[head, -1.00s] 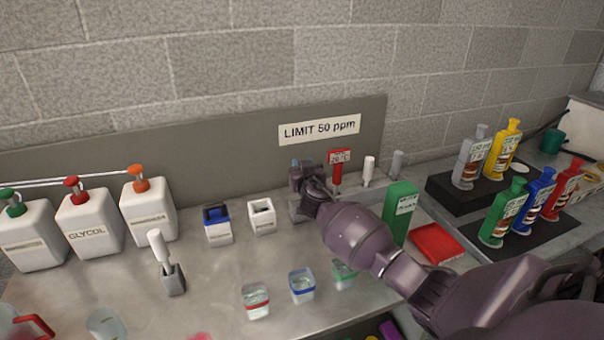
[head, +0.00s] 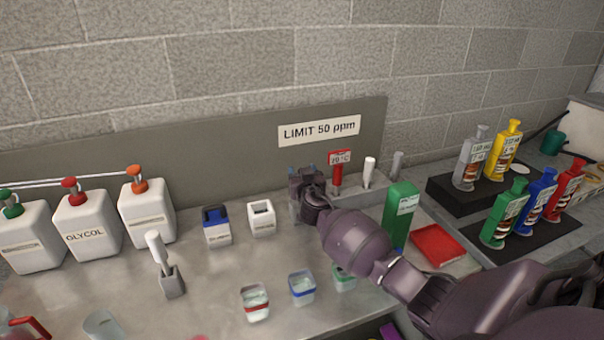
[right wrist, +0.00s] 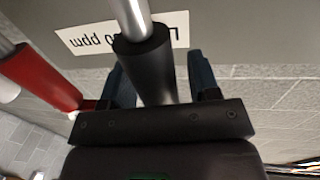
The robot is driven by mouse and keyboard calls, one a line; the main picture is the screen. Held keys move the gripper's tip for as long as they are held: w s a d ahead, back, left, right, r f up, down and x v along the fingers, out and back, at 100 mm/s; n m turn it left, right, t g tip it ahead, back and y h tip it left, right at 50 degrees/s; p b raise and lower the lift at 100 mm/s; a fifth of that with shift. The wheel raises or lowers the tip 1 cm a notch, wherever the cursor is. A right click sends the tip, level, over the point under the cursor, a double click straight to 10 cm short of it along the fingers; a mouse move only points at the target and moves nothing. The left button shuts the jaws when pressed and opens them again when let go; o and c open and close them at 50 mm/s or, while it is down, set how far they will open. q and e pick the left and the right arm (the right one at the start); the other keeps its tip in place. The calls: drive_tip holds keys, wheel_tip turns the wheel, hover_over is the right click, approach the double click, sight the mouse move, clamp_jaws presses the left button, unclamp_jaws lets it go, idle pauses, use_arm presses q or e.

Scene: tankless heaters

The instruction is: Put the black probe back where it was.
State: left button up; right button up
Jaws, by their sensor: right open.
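My right gripper (head: 303,178) is at the left end of the grey probe rack (head: 376,181) at the back of the bench. In the right wrist view its two fingers (right wrist: 160,85) are open, one on each side of the black probe (right wrist: 150,72). The probe's dark handle sits between them, with a metal shaft beyond it. My left gripper is not in view.
A red probe (head: 337,177), a white probe (head: 368,171) and a grey probe (head: 396,165) stand along the rack. A green box (head: 400,215) stands close to my right forearm. Small cups (head: 302,288) stand in front. A white probe (head: 157,248) stands in a separate holder (head: 172,283).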

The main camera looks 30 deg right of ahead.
drive_tip(key=shift+r, duration=0.1)
drive_tip(key=shift+s, duration=0.1)
drive_tip(key=v, duration=1.2)
idle(0.4)
